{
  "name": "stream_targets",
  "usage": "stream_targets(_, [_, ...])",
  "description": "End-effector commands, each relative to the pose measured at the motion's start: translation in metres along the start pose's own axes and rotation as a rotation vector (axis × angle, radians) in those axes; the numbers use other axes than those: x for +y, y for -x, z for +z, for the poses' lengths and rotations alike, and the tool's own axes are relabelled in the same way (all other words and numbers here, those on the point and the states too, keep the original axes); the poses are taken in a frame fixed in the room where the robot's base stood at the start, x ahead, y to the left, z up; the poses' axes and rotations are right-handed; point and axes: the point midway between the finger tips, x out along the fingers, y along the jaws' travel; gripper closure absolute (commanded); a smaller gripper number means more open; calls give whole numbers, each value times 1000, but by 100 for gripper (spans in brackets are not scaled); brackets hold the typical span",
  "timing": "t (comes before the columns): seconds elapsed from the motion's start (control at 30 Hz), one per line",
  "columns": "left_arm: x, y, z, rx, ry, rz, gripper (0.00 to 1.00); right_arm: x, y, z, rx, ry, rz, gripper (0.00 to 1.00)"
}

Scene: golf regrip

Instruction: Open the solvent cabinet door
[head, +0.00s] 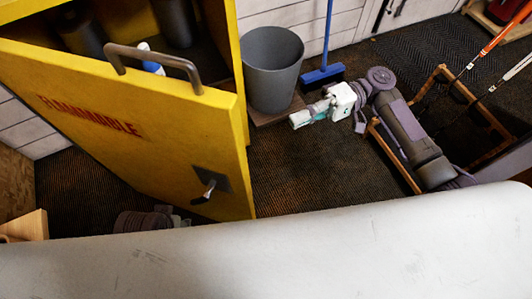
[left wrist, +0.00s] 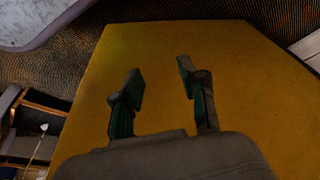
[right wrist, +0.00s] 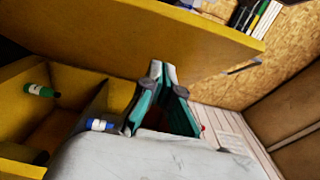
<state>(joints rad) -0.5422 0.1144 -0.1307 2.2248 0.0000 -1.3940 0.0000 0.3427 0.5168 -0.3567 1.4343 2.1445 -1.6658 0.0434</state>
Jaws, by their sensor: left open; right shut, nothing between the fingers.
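The yellow solvent cabinet (head: 232,75) stands at the left in the head view. Its door (head: 150,140), with red lettering, is swung open, and dark containers show inside. My left gripper (left wrist: 160,75) is open before a yellow panel; contact cannot be told. The door mostly hides that arm in the head view.
A grey bin (head: 272,70) stands right of the cabinet, beside a blue broom (head: 322,74). A wooden-framed rack (head: 470,92) with clubs is at the right. A pale surface (head: 300,255) fills the foreground. Dark floor (head: 300,175) lies open between door and rack.

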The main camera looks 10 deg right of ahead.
Motion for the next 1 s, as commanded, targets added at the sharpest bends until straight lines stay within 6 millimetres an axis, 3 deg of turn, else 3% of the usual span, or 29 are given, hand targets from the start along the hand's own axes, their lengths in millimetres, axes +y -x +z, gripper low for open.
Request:
stream_targets(0.23, [0,-1,0,-1,0,0,58,-7,-21,1,-9,7,-20,100])
stream_targets(0.63, [0,-12,2,-7,-1,1,58,-8,-103,3,-8,5,-19,100])
stream_targets(0.8, [0,-20,3,-10,-1,1,58,-7,-119,22,-6,4,-17,100])
stream_targets(1.0, [1,-24,4,-10,-1,2,58,-7,-126,29,-5,5,-17,100])
